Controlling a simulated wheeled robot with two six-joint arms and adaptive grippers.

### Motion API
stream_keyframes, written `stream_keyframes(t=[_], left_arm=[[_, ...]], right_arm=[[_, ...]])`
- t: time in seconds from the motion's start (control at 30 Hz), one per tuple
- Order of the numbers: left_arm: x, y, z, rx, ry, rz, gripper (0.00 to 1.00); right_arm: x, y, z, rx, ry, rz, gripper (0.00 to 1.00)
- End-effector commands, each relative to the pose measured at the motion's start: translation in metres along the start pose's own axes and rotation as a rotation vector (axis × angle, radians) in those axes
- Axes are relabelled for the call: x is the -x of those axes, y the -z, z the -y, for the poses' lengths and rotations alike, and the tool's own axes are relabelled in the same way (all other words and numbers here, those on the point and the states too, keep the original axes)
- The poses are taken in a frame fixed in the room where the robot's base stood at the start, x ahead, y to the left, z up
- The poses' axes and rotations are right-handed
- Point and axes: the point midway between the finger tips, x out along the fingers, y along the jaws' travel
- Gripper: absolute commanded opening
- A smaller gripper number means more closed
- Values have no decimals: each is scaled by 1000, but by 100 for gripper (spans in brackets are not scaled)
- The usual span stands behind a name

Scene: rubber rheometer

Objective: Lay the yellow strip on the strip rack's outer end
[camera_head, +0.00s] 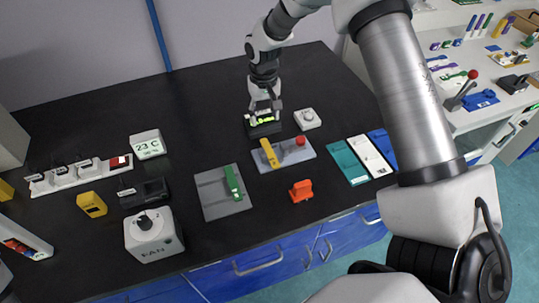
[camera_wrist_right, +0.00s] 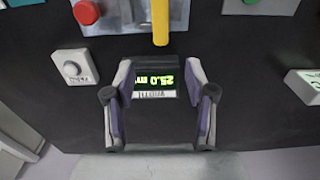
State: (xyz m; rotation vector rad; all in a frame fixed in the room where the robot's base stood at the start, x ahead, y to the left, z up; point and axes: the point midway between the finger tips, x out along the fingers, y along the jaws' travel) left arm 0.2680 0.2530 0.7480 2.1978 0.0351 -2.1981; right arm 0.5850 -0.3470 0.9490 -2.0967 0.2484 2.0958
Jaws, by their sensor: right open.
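A yellow bar (camera_head: 269,152), likely the yellow strip, lies on a grey plate (camera_head: 286,163) that also carries a red knob (camera_head: 300,140). The bar's end also shows at the top of the right wrist view (camera_wrist_right: 160,22). My right gripper (camera_head: 264,106) is open, pointing down over a small black device with a lit green display (camera_head: 262,122). In the right wrist view, its spread fingers (camera_wrist_right: 160,118) flank this display (camera_wrist_right: 152,79), with nothing seen held. I cannot tell which object is the strip rack. My left gripper is not in view.
A white dial box (camera_head: 307,119) stands close right of my right gripper. A green bar (camera_head: 233,182) lies on another grey plate; an orange block (camera_head: 301,190) and teal, white and blue panels (camera_head: 371,156) lie to the right. The black bench (camera_head: 200,100) is clear at back left.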

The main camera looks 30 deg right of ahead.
Motion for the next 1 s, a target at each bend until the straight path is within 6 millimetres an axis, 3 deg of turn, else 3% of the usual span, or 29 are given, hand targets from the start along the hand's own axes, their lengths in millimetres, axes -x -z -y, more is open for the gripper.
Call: stream_keyframes(t=[0.03,0.1,0.37,0.6,1.0], left_arm=[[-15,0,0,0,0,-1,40],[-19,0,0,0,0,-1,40],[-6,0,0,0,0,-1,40],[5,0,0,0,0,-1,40],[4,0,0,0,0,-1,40]], right_arm=[[-15,0,0,0,0,0,55],[-21,0,0,0,0,0,55],[-48,1,0,0,-1,2,55],[-89,4,1,1,-1,1,55],[-95,5,1,0,0,-1,55]])
